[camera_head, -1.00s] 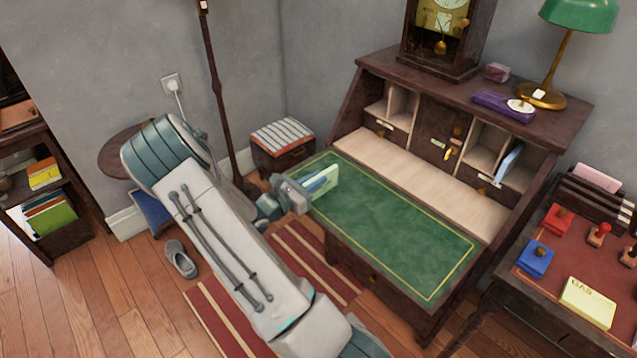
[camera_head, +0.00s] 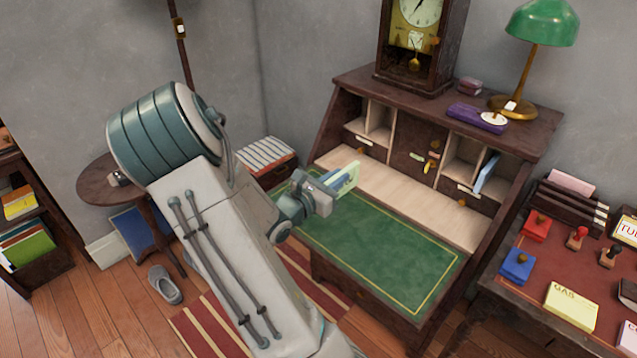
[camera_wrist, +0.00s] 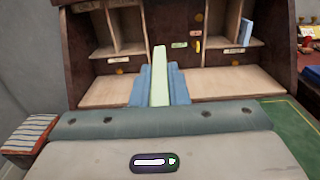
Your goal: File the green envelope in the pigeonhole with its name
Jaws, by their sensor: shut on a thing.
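My gripper (camera_head: 328,190) is shut on a pale green envelope (camera_head: 347,178) and holds it above the left part of the green desk top, in front of the pigeonholes. In the wrist view the green envelope (camera_wrist: 160,75) stands on edge between the blue fingers, pointing at the desk. The bureau has left pigeonholes (camera_head: 378,120) that look empty and right pigeonholes (camera_head: 465,160), one holding a blue envelope (camera_head: 487,173). Small labels sit below the pigeonholes, such as a pale label (camera_wrist: 113,60) at left and another (camera_wrist: 234,50) at right. Their writing is too small to read.
A clock (camera_head: 418,40), a purple box (camera_head: 476,118) and a green lamp (camera_head: 541,25) stand on the bureau top. The writing surface (camera_head: 390,235) is clear. A striped stool (camera_head: 266,155) is at left.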

